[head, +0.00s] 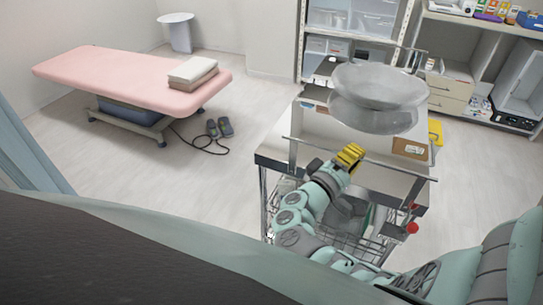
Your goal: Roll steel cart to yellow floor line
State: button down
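The steel cart (276,146) stands in front of me, right of the picture's middle. It has a pale top, a raised metal rail (399,170) along its near side and a wire basket below. My gripper (350,156), with yellow fingers, is at the middle of this near rail. The view does not show clearly whether the fingers are closed around the rail or just over it. A yellow patch (436,133) shows at floor level behind the cart's right side. It is mostly hidden, and I cannot tell if it is the floor line.
Clear basins (377,92) sit on the cart's far part. Shelving (327,20) and a drawer cabinet (448,84) stand behind it. A pink treatment bed (110,72) with folded towels is at left. A foot pedal (219,128) with its cable lies between. The floor left of the cart is mostly free.

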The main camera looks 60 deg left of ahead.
jog(key=shift+w+a+f, duration=0.25)
jog(key=shift+w, duration=0.15)
jog(key=shift+w+a+r, duration=0.25)
jog(key=shift+w+r, duration=0.1)
jog(key=c, duration=1.5)
grip_release()
jog(key=shift+s+d+f, duration=0.1)
jog(key=shift+s, duration=0.05)
jog(key=o, duration=0.4)
jog(key=shift+s, duration=0.1)
jog(key=v, duration=1.2)
jog(key=shift+d, duration=0.1)
